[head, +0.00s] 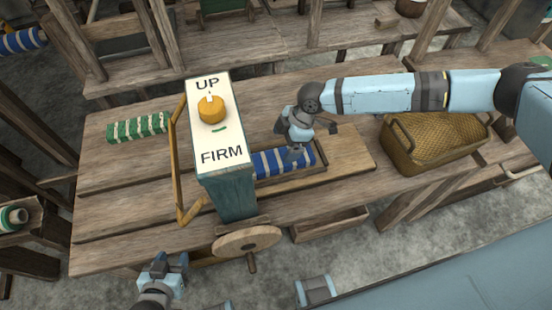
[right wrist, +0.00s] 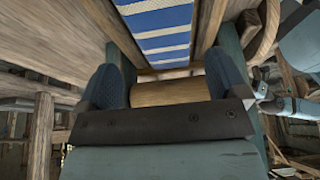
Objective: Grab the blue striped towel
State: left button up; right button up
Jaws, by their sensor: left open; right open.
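The blue striped towel (head: 272,163), blue with white stripes, lies in a shallow wooden tray (head: 318,168) on the table, right of the UP/FIRM box. My right gripper (head: 297,153) is over the towel's right part and hides some of it. In the right wrist view the towel (right wrist: 160,30) shows at the top, beyond the two open fingers, with nothing gripped between them. I cannot tell whether the fingers touch it. My left gripper (head: 168,268) is open and empty at the table's near edge, left of the wooden wheel.
The tall UP/FIRM box (head: 226,185) with its yellow knob (head: 211,109) stands close left of the towel. A green striped roll (head: 138,128) lies further left. A woven basket (head: 432,143) stands on the right. A wooden wheel (head: 246,241) is at the front.

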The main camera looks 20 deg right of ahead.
aim_at(277, 159)
jog(key=shift+a+f, duration=0.3)
jog(key=shift+f, duration=0.35)
jog(key=p+x, duration=0.1)
jog(key=x, duration=0.4)
jog(key=shift+s+d+f, duration=0.1)
jog(key=shift+s+f, duration=0.05)
jog(key=c, duration=0.7)
pick_arm(q)
jog(key=shift+w+r, duration=0.3)
jog(key=shift+r, duration=0.3)
